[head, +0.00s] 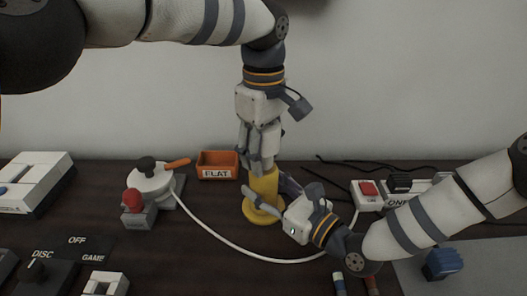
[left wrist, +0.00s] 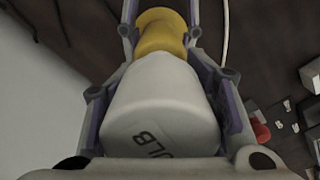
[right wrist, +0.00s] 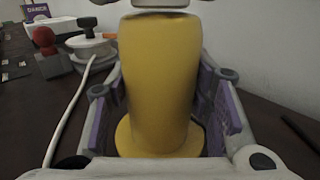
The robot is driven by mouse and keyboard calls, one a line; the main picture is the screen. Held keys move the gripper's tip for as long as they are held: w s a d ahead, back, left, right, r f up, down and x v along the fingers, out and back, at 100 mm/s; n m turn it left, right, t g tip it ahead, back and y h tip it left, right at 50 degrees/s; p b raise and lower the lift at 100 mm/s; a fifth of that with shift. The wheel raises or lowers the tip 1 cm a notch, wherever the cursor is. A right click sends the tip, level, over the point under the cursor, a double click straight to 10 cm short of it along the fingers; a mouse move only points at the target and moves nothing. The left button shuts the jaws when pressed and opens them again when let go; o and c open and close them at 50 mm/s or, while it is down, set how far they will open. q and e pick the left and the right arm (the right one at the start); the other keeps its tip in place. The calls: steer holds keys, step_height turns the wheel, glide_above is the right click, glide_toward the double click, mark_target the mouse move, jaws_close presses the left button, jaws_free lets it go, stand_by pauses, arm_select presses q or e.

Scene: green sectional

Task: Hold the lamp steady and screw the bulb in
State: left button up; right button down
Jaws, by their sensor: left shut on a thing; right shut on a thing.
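The yellow lamp (head: 263,207) stands upright on the dark table in the head view, on a round yellow base. It fills the middle of the right wrist view (right wrist: 158,80). My right gripper (head: 268,201) reaches in from the right and is shut around the lamp's body. My left gripper (head: 262,166) points down from above, over the lamp's top. It is shut on the white bulb (left wrist: 160,105), which has dark lettering and meets the yellow lamp top in the left wrist view. The bulb is largely hidden by the fingers in the head view. I cannot tell how deep it sits.
An orange bin (head: 217,166) stands behind and left of the lamp. A white round device (head: 150,181) with a cable and a red-knobbed block (head: 134,207) are at left. A red-button box (head: 369,195) is at right. The cable (head: 230,245) curves in front of the lamp.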

arm_select(q)
steer(key=m, duration=3.3)
steer(key=shift+m, duration=0.3)
steer(key=o, duration=1.4)
steer(key=shift+f, duration=0.1)
steer(key=shift+c, duration=0.2)
